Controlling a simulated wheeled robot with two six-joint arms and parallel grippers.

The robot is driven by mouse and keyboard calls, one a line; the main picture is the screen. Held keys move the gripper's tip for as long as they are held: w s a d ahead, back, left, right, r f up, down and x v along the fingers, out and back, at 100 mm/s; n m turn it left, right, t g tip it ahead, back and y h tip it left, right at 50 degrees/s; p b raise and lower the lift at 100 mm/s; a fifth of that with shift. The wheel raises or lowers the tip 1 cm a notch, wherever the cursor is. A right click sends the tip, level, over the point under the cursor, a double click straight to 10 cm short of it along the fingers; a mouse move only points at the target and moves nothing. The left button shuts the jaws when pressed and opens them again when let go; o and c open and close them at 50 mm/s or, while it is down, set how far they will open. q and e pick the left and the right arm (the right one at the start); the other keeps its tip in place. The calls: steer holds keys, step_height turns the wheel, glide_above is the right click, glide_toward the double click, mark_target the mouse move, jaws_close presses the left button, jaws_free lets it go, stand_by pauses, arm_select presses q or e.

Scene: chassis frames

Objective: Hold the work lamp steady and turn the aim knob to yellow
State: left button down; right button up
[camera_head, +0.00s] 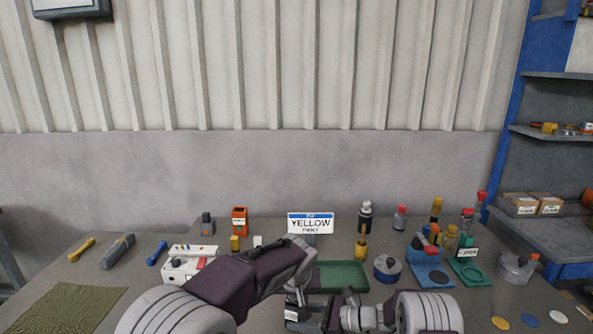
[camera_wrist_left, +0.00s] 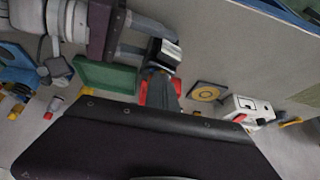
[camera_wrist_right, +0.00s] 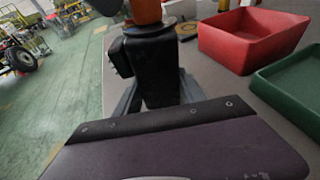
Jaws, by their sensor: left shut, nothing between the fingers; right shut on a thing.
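The work lamp is hard to make out. A black block with a pale face (camera_wrist_left: 163,52), probably part of it, shows in the left wrist view, and the black block fills the jaws in the right wrist view (camera_wrist_right: 150,68). My right gripper (camera_wrist_right: 155,98) is shut on that block. My left gripper (camera_wrist_left: 160,78) is shut and empty, close to the block; I cannot tell if they touch. In the head view my left arm hides most of this area. An orange piece (camera_wrist_right: 146,10) shows above the block. I cannot make out the aim knob or its setting.
A green tray (camera_head: 345,268) and a red tray (camera_wrist_right: 245,48) are close by. A white box (camera_head: 182,268) stands left; a round tin (camera_head: 387,268) and several bottles stand right. A green mat (camera_head: 65,307) lies front left.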

arm_select(q)
steer(key=shift+d, duration=0.35)
stand_by(0.4)
steer(key=shift+s, duration=0.4)
step_height(320, 180, up, 6)
stand_by(0.3)
